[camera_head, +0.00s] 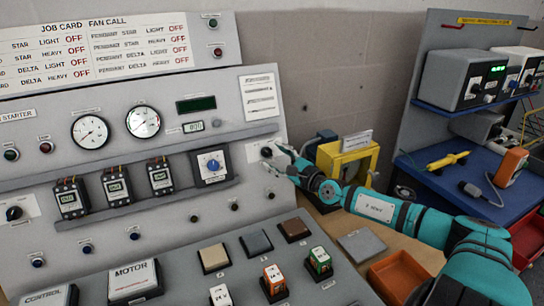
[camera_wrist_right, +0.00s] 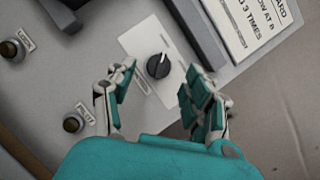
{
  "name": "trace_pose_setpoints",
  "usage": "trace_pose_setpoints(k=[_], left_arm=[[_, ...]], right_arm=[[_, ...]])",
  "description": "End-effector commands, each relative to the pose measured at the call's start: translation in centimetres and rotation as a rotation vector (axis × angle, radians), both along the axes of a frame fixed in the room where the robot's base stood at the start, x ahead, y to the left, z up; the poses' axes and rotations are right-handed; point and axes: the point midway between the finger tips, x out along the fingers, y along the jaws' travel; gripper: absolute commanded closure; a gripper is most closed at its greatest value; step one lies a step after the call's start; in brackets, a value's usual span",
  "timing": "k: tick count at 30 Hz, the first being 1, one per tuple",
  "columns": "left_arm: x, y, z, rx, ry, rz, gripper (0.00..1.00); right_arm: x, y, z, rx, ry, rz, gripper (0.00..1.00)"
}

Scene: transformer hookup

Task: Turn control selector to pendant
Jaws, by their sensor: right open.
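A black rotary selector knob (camera_wrist_right: 158,65) with a white pointer line sits on a white label plate (camera_wrist_right: 150,43) on the grey panel. Its label text is too small to read. My right gripper (camera_wrist_right: 160,84) is open, with one teal-padded finger on each side of the knob's near side. The fingers look apart from the knob, and nothing is held. In the head view my right gripper (camera_head: 276,158) is at the right end of the panel and partly covers this knob (camera_head: 266,152). My left gripper is not in view.
Two dark push buttons (camera_wrist_right: 73,124) lie left of my fingers in the wrist view. A raised ledge and a printed card (camera_wrist_right: 245,25) are close above right. Another black selector (camera_head: 14,213) is at the panel's far left. A yellow fixture (camera_head: 345,160) stands beside my right arm.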

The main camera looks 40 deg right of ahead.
Motion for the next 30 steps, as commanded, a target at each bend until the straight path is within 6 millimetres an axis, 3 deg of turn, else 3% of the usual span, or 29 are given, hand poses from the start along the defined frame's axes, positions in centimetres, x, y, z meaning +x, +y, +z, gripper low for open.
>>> trace_pose_setpoints(k=[9, 19, 30], left_arm=[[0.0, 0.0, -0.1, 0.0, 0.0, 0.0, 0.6], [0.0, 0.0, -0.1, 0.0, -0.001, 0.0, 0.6], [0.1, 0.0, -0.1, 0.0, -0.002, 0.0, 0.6]], right_arm=[[2.1, 0.0, 0.0, 0.001, -0.001, 0.001, 0.47], [2.3, 0.0, -0.1, 0.0, 0.002, 0.001, 0.48], [2.3, 0.0, 0.0, 0.001, 0.001, 0.002, 0.96]])
